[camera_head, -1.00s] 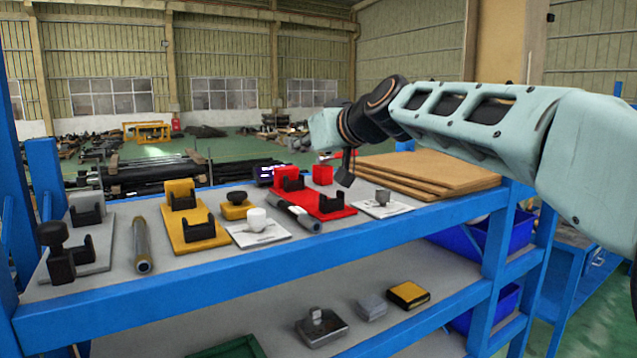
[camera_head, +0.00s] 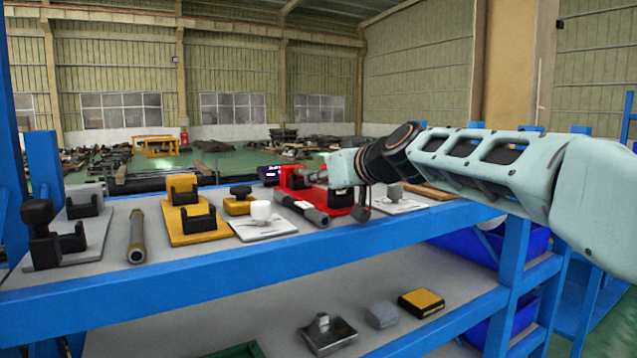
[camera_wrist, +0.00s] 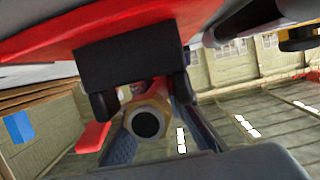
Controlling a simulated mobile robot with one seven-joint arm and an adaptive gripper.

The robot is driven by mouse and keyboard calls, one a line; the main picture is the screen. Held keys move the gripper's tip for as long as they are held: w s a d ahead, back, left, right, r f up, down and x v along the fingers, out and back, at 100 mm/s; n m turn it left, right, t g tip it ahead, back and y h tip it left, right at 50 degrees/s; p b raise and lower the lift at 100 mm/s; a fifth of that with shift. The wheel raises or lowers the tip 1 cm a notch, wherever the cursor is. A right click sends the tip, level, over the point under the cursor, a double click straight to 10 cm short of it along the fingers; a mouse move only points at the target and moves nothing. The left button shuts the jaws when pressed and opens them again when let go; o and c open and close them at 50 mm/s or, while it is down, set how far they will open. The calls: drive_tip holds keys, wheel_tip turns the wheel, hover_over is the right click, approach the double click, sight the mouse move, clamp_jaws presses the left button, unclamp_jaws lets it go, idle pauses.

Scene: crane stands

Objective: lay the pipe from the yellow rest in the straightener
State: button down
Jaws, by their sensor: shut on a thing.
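My gripper (camera_head: 320,173) is at the red stand (camera_head: 334,208) on the bench, its fingers largely hidden in the head view. In the wrist view my gripper (camera_wrist: 146,130) is shut around a pipe (camera_wrist: 146,123), seen end-on with a yellowish collar and a dark bore. A black cradle block (camera_wrist: 130,60) on the red plate lies right by the pipe; I cannot tell whether they touch. The yellow rest (camera_head: 193,228) has two black cradles and is empty. Which stand is the straightener is not clear from the pictures.
A brownish pipe (camera_head: 137,237) lies left of the yellow rest. A dark grey pipe (camera_head: 302,208) lies in front of the red stand. A white plate with a knob (camera_head: 262,226), a yellow block (camera_head: 238,203) and a grey stand (camera_head: 82,240) crowd the bench.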

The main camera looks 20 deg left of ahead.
drive_tip(key=shift+f+b, duration=0.4)
drive_tip(key=shift+b, duration=0.25)
